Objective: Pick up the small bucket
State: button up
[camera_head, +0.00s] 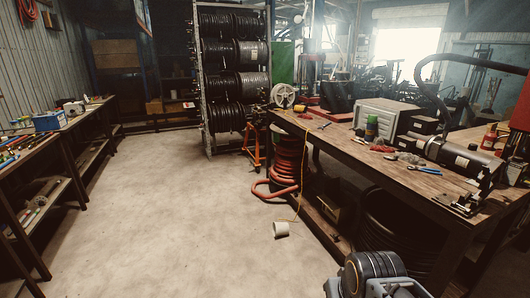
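A small white bucket (281,229) lies on its side on the concrete floor, left of the long wooden workbench. It looks small from here, and I cannot make out a handle. A thin yellow cord hanging from the bench comes down to the floor close by it. A grey and black part of my own arm shows at the bottom edge, right of the bucket and apart from it. No gripper fingers can be made out in this view.
The workbench (350,150) fills the right side, with tools, a grey box (388,118) and a shelf below. Red hose (286,165) is coiled at its far end. A hose reel rack (234,70) stands behind. Another bench lines the left. The middle floor (170,210) is clear.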

aim_at(279, 230)
jog(key=u, duration=0.25)
jog(key=i, duration=2.35)
jog(key=u, duration=0.35)
jog(key=i, duration=1.85)
jog(key=u, duration=0.15)
